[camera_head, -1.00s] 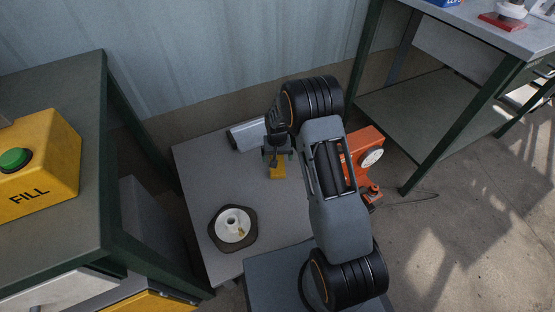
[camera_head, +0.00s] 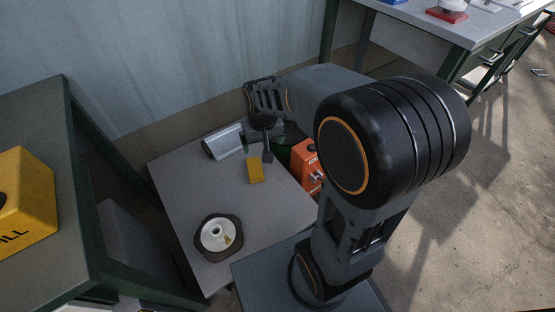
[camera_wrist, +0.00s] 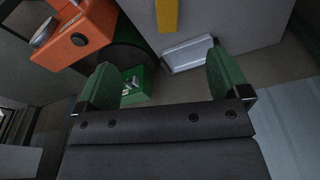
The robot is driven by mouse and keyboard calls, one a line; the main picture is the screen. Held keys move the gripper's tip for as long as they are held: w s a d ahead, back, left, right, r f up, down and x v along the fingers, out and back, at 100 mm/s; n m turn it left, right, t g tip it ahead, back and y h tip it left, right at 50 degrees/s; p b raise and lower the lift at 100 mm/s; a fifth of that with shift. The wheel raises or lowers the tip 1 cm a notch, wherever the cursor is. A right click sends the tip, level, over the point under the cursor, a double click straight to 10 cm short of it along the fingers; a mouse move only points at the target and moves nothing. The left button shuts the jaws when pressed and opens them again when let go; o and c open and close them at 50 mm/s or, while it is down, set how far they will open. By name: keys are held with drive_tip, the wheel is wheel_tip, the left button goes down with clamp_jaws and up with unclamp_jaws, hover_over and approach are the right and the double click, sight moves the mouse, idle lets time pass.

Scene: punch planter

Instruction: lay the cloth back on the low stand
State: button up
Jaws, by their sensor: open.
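The low stand (camera_head: 185,185) is a broad grey top near the floor. A small yellow rectangular piece (camera_head: 256,170) lies flat on it; I cannot tell whether it is the cloth. The yellow piece also shows at the top edge of the wrist view (camera_wrist: 167,14). No other cloth can be made out. My gripper (camera_wrist: 161,68) is open, its two green fingers wide apart with nothing held between them. In the head view it is over the stand's back right edge, near the yellow piece, partly hidden by my arm.
A silver tray-like piece (camera_head: 224,142) lies at the stand's back edge. A white round part on a dark base (camera_head: 217,236) sits at its front. An orange machine (camera_head: 306,160) stands right of the stand. A green box (camera_wrist: 140,88) is low between my fingers' view.

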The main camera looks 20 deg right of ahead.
drive_tip(key=s+r+n+t, duration=0.1)
drive_tip(key=s+r, duration=0.2)
drive_tip(key=s, duration=0.7)
drive_tip(key=shift+s+r, duration=0.2)
drive_tip(key=shift+s, duration=0.15)
drive_tip(key=shift+d, duration=0.1)
wheel_tip(320, 180, up, 34)
drive_tip(key=t+p, duration=0.1)
drive_tip(key=p, duration=3.1)
drive_tip(key=shift+a, duration=0.2)
